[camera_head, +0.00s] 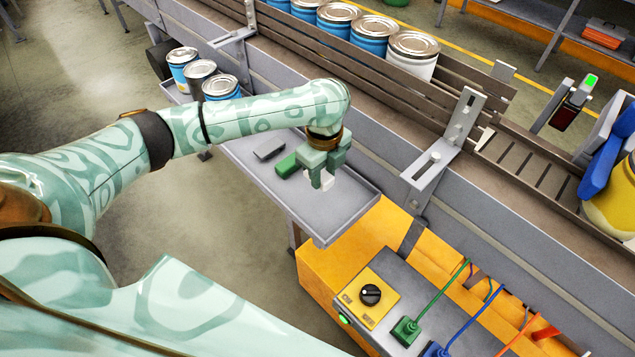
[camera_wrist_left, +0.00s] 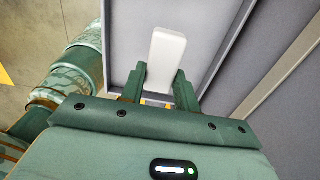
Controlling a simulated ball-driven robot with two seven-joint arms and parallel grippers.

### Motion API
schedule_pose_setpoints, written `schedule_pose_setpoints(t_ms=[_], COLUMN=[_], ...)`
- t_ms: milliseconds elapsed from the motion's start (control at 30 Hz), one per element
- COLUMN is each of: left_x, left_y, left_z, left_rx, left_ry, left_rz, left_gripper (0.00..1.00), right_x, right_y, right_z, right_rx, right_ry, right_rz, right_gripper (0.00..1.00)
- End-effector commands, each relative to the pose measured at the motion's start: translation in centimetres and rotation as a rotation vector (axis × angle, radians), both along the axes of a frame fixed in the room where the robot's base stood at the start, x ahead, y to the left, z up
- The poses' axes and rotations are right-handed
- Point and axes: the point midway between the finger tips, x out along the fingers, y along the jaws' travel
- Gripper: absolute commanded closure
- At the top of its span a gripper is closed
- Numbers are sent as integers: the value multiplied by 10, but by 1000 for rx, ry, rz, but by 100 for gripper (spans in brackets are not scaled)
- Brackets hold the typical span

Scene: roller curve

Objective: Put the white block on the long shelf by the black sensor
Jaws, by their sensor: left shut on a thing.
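My left gripper (camera_head: 319,180) is over the front end of the long grey shelf (camera_head: 338,218), with its fingers pointing down. It is shut on the white block (camera_head: 328,184), which is mostly hidden by the fingers in the head view. In the left wrist view the white block (camera_wrist_left: 168,48) sticks out beyond the two fingers (camera_wrist_left: 160,92). I cannot tell whether the block touches the shelf. A black sensor (camera_head: 565,118) with a green light stands at the far right, beside the conveyor. My right gripper is not in view.
A green block (camera_head: 287,165) and a dark grey block (camera_head: 269,150) lie on the shelf left of my gripper. Several cans (camera_head: 221,88) stand at its far end. A grey bracket (camera_head: 440,160) stands at the conveyor edge. The shelf's near end is bare.

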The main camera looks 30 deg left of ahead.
Motion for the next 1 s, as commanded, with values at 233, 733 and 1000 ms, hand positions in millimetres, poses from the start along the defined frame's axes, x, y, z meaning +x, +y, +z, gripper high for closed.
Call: schedule_pose_setpoints(t_ms=[233,733,1000], left_x=[10,13,13], left_y=[12,16,16], left_z=[-19,-53,-56], left_rx=[0,-1,0], left_ry=[0,-3,-1], left_rz=[1,-1,-1], left_gripper=[92,92,47], right_x=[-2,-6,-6], right_y=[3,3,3], right_z=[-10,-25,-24], right_rx=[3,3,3], right_ry=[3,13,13], right_rz=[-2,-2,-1], right_gripper=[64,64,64])
